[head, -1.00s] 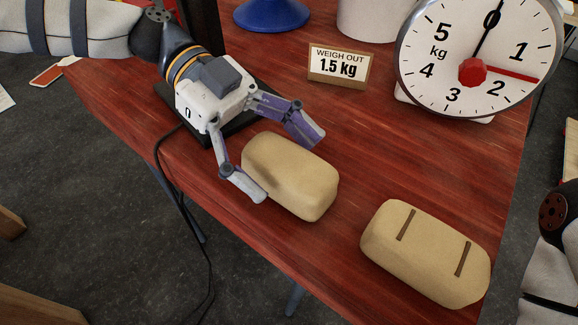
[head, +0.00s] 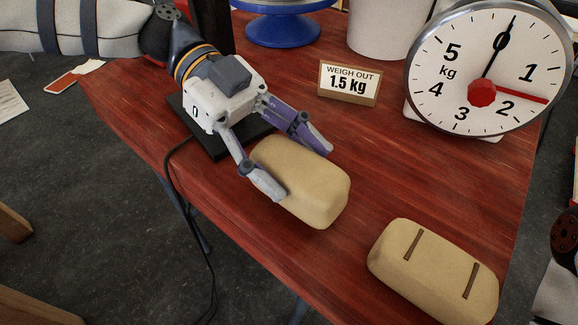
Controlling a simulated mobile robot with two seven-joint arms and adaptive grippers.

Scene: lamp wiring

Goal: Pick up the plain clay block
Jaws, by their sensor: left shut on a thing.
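The plain clay block (head: 317,192) is a tan, rounded block with no marks, near the front edge of the red table. My left gripper (head: 291,168) is shut on it, one finger on its near side and the other on its far side. I cannot tell whether the block is clear of the table top. A second clay block (head: 424,272) with two dark strips across its top lies to the right, apart from the gripper. My right gripper is out of view; only part of my right arm shows at the right edge.
A dial scale (head: 490,68) with a red hub stands at the back right. A sign (head: 348,83) reads "WEIGH OUT 1.5 kg". A blue round stand (head: 284,27) and a whitish container (head: 384,25) are behind. A black cable (head: 178,195) hangs over the front edge.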

